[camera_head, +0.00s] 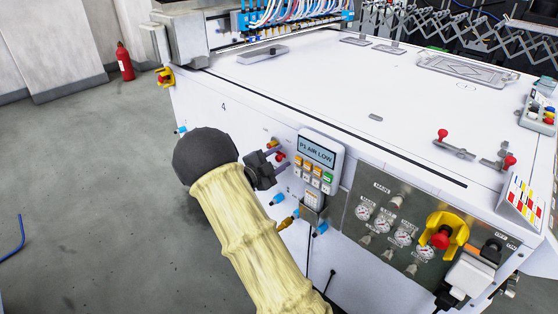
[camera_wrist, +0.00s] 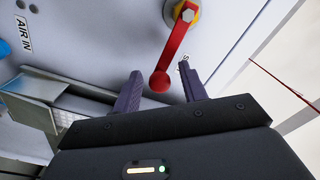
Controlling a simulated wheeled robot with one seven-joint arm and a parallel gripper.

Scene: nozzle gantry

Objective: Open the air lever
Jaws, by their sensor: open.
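The air lever (camera_wrist: 176,50) is a red handle with a rounded end, on a yellow-ringed pivot on the white panel. In the wrist view it slants down and left from its pivot, beside an "AIR IN" label (camera_wrist: 23,32). My gripper (camera_wrist: 161,75) is open, with one dark finger on each side of the lever's rounded end. Whether a finger touches it I cannot tell. In the head view my gripper (camera_head: 279,158) is at the machine's front panel, and small red parts of the lever (camera_head: 281,157) show by the fingers, partly hidden.
Blue fittings (camera_head: 278,199) stick out below. Gauges (camera_head: 382,224) and a red stop button with a yellow guard (camera_head: 441,236) are further right.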

